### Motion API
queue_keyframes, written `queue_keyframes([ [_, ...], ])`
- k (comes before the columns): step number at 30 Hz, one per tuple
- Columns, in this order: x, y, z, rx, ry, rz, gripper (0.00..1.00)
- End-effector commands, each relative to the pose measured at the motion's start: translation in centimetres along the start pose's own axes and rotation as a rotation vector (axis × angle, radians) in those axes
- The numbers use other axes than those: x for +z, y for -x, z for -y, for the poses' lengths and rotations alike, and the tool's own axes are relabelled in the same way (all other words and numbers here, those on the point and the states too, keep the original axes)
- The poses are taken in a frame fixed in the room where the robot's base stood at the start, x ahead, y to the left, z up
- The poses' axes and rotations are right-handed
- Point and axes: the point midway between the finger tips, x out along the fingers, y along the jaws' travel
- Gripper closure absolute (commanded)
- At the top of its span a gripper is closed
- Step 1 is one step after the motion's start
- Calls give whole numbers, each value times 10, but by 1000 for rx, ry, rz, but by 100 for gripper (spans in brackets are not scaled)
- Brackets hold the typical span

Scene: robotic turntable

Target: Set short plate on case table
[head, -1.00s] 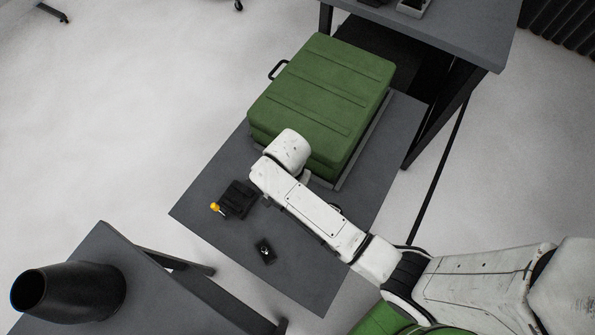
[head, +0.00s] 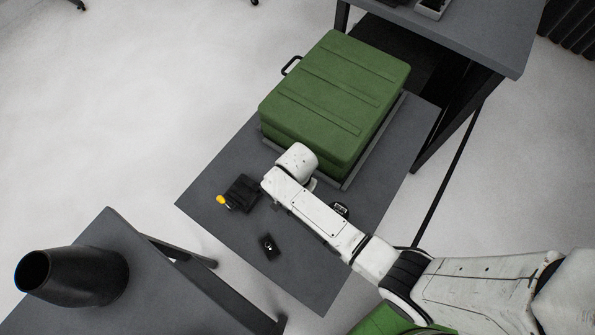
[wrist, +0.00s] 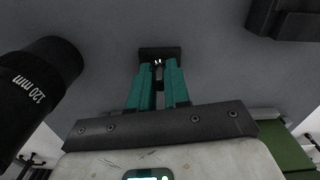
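A small black plate-like piece (head: 268,247) with a white mark, which looks like the short plate, lies flat on the dark grey surface (head: 215,195). This surface also bears the green case (head: 333,98), so it looks like the case table. In the wrist view a dark piece (wrist: 146,52) with white marks shows just beyond my teal fingertips. My gripper (wrist: 160,68) looks open, with a narrow gap between its fingers and nothing clearly held. In the head view my arm hides the gripper; the black piece lies clear of the arm.
Another table (head: 460,40) stands upper right. White floor is open at left.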

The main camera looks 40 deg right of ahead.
Motion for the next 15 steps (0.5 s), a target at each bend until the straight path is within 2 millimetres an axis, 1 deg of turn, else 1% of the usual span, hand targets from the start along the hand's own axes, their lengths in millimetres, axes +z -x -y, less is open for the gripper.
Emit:
queue_keyframes([
  [1, 0, 0, 0, 0, 0, 0, 78],
  [7, 0, 0, 0, 0, 0, 0, 59],
  [15, 0, 2, 0, 0, 0, 0, 58],
])
